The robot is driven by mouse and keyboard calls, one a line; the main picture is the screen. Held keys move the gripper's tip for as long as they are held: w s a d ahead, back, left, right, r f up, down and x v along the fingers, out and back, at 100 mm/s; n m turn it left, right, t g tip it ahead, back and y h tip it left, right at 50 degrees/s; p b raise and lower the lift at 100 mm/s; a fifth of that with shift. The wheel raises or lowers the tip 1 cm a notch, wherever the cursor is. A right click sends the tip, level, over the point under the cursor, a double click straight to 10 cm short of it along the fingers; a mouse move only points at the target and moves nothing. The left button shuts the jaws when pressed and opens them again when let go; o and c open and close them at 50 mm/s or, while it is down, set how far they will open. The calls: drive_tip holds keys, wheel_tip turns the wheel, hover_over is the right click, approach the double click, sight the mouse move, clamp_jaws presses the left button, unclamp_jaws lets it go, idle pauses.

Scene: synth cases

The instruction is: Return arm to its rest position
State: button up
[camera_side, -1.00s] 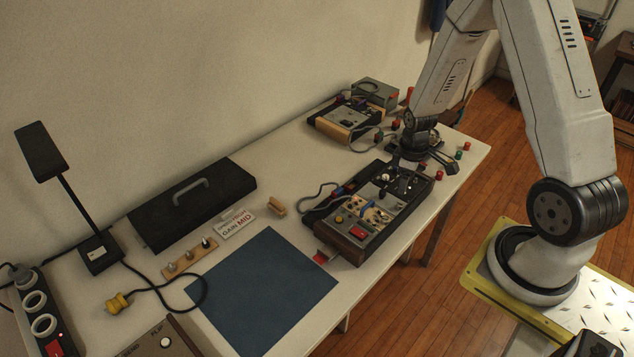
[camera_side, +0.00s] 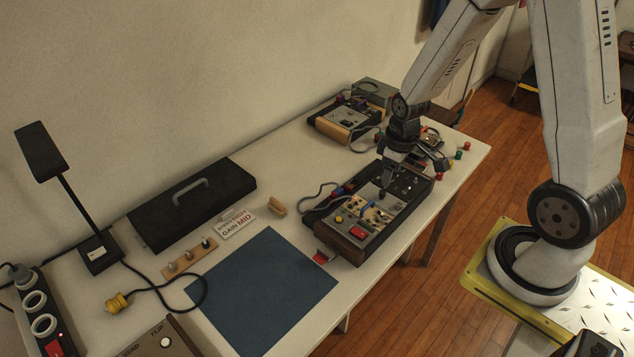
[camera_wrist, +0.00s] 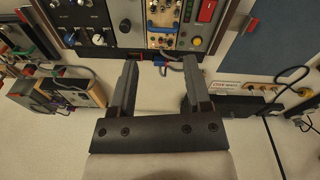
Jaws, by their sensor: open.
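My gripper (camera_side: 412,172) is at the end of my arm, above the far end of the dark synth case (camera_side: 345,240) in the side view. In the wrist view my gripper (camera_wrist: 160,64) has its two dark fingers wide apart, with nothing held between them. The panel of the synth case (camera_wrist: 128,32) shows beyond the fingertips, with knobs, a red switch and a yellow knob. A blue patch plug and a grey cable show at its near edge, between the fingers. Whether the fingers touch anything cannot be told.
Another wood-ended case (camera_side: 335,127) stands at the back, beside a grey box (camera_side: 375,92). A black case with a handle (camera_side: 192,205), a lamp (camera_side: 42,152) and a power strip (camera_side: 40,318) stand along the wall. The blue mat (camera_side: 262,290) is bare.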

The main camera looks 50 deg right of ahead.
drive_tip(key=s+a+r+m+t, duration=0.1)
drive_tip(key=s+a+r+m, duration=0.1)
drive_tip(key=a+r, duration=0.5)
drive_tip(key=shift+s+a+r+t, duration=0.25)
drive_tip(key=shift+s+a, duration=0.6)
drive_tip(key=shift+a, duration=0.7)
